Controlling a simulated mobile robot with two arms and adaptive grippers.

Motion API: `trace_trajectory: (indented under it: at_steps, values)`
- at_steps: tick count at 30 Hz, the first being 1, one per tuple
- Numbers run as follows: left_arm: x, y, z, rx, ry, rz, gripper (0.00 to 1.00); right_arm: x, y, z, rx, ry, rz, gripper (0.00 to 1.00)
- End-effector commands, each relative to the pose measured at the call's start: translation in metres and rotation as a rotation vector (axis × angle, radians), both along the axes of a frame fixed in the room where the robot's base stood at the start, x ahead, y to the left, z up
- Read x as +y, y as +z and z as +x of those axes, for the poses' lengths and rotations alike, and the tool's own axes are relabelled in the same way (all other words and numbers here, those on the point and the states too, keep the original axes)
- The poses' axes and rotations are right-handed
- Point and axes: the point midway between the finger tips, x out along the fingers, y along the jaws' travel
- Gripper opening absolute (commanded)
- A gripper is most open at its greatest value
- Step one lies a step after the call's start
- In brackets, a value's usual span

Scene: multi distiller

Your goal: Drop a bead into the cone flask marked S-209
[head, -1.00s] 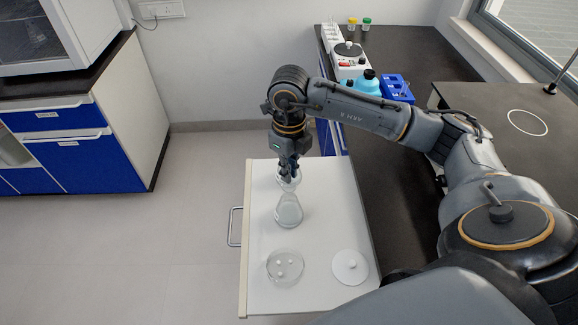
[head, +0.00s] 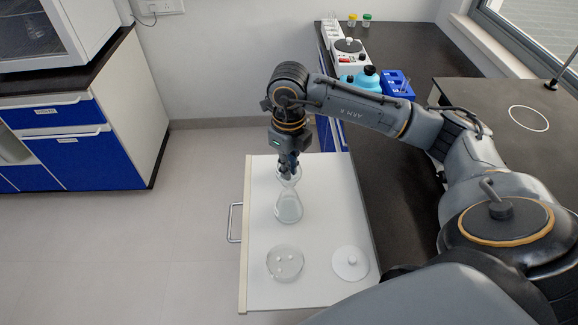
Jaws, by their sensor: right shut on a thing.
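My right gripper (head: 288,172) points down at the top of a clear cone flask (head: 289,208) holding pale liquid. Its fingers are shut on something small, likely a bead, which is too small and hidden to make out. The fingertips overlap clear glass above the flask's narrow neck; I cannot tell whether they touch it or whether this is a second glass piece behind. No S-209 marking is readable. A round glass dish (head: 285,275) with small white beads stands in front of the flask. My left gripper is out of view.
A white round lid with a knob (head: 350,264) lies right of the dish on the white pull-out board (head: 320,290). Free board surrounds the flask.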

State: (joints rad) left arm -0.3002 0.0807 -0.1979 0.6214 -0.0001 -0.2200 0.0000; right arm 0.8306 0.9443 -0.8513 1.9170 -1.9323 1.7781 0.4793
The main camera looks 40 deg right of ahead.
Motion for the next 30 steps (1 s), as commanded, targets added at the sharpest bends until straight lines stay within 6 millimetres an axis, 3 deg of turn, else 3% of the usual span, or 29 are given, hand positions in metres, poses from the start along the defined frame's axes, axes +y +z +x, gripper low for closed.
trace_trajectory:
  at_steps: [6, 7, 10, 22, 30]
  values:
    - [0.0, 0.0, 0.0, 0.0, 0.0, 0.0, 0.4, 0.0, 0.0, 0.0, 0.0, 0.0, 0.0, 0.01]
    - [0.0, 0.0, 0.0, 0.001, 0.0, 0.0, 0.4, 0.0, 0.0, 0.0, 0.0, 0.0, -0.001, 0.15]
    - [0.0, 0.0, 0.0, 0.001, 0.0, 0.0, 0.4, 0.0, 0.0, 0.0, 0.0, 0.0, -0.001, 0.35]
    - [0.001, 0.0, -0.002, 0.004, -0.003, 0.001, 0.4, 0.0, 0.008, 0.001, -0.003, 0.0, 0.0, 0.35]
    - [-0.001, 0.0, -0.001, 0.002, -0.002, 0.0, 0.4, 0.0, 0.059, 0.001, -0.006, 0.0, 0.0, 0.35]
